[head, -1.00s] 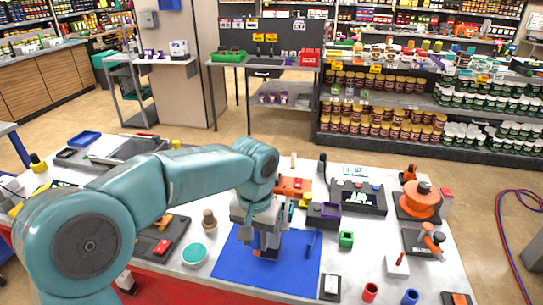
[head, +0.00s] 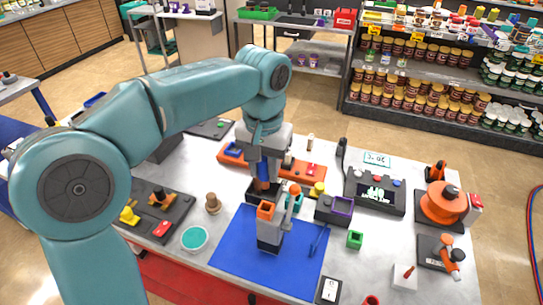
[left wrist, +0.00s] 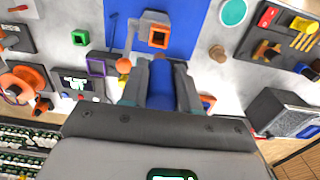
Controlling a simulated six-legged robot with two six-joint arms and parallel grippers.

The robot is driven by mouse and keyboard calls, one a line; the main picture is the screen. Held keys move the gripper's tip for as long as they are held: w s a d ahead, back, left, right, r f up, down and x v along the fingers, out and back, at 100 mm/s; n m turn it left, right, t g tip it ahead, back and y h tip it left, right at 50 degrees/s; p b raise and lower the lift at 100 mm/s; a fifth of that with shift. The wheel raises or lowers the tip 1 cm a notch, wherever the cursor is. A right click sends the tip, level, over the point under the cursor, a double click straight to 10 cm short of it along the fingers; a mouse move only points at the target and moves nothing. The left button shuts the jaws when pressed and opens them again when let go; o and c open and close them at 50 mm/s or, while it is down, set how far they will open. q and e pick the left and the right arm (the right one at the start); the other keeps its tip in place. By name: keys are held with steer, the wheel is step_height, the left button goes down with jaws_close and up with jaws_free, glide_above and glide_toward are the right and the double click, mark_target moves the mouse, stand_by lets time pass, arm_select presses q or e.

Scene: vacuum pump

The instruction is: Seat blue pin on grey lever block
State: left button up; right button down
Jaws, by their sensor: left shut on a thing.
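The grey lever block (head: 269,238) stands on the blue mat (head: 225,248), with a square orange-rimmed opening on top and a lever ending in an orange ball. In the left wrist view the block's opening (left wrist: 158,37) and the orange ball (left wrist: 123,62) show clear of the fingers. My left gripper (head: 262,186) is shut on the blue pin (head: 262,170), pointing down behind the block in the head view, apart from its opening. The pin (left wrist: 161,85) shows between the fingers in the left wrist view; its lower end is hard to make out. My right gripper is not in view.
An orange tray (head: 231,153) lies behind my gripper. A dark bin with a purple rim (head: 335,210), a green square part (head: 355,239) and a black console (head: 375,195) are to the right. A wooden peg (head: 212,203) and a teal-topped dish (head: 195,239) are left of the mat.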

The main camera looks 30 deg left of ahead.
mark_target(266, 180)
arm_select(q)
steer(key=shift+d+r, duration=0.15)
steer(key=shift+d, duration=0.2)
steer(key=shift+s+a+f+b, duration=0.25)
steer(key=shift+f+b, duration=0.35)
steer(key=shift+b, duration=0.1)
step_height(266, 180, down, 3)
steer(key=b, duration=0.2)
steer(key=shift+w+d+r+b, duration=0.1)
steer(key=shift+r+b, duration=0.05)
steer(key=shift+b, duration=0.15)
steer(key=shift+d+f+b, duration=0.1)
steer(key=shift+f+b, duration=0.25)
steer(key=shift+b, duration=0.05)
steer(key=shift+a+f, duration=0.25)
steer(key=shift+f, duration=0.35)
steer(key=shift+d, duration=0.2)
steer(key=shift+a+r, duration=0.1)
steer(key=shift+a, duration=0.1)
